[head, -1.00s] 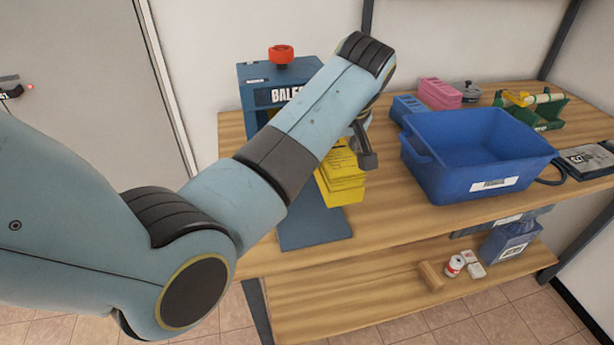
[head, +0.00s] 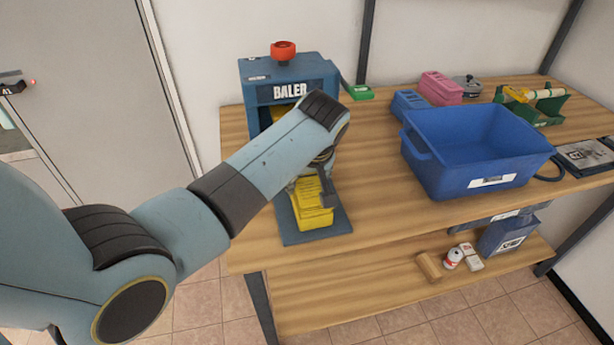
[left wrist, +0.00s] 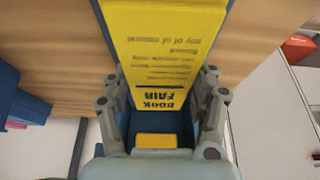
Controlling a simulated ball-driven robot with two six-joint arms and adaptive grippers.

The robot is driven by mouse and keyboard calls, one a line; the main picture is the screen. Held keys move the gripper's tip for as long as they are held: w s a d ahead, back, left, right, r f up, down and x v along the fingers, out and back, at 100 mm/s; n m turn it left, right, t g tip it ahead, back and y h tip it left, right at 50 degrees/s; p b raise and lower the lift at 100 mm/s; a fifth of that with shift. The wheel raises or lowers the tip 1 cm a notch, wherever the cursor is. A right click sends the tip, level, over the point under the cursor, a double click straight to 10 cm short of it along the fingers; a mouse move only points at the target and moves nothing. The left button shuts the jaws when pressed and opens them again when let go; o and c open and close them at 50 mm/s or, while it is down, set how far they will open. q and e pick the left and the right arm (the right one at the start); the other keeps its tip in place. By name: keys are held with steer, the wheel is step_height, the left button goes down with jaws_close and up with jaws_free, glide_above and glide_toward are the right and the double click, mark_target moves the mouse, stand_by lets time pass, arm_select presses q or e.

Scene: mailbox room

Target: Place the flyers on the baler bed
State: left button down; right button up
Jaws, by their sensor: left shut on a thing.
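The yellow flyers (head: 313,216) show in the head view over the front of the blue baler bed (head: 291,233). I cannot tell whether they touch the bed. My left gripper (head: 322,187) is shut on the flyers, and my arm hides part of it. In the left wrist view, the printed flyers (left wrist: 158,55) run between the two fingers (left wrist: 163,92). The blue baler (head: 331,72), with a red knob on top, stands behind the bed. Some yellow shows in its opening, partly hidden by my arm. My right gripper is out of view.
A blue bin (head: 470,175) stands right of the baler on the wooden table (head: 378,190). A green item (head: 360,92), a pink box (head: 440,87) and a green dispenser (head: 533,103) are at the back. Bare tabletop lies between bed and bin.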

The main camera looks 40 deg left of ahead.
arm_select(q)
steer(key=c, duration=0.8)
jaws_free()
steer(key=o, duration=0.4)
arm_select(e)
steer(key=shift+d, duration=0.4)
arm_select(q)
steer(key=v, duration=1.2)
steer(key=shift+w+r, duration=0.1)
steer(key=shift+r, duration=0.05)
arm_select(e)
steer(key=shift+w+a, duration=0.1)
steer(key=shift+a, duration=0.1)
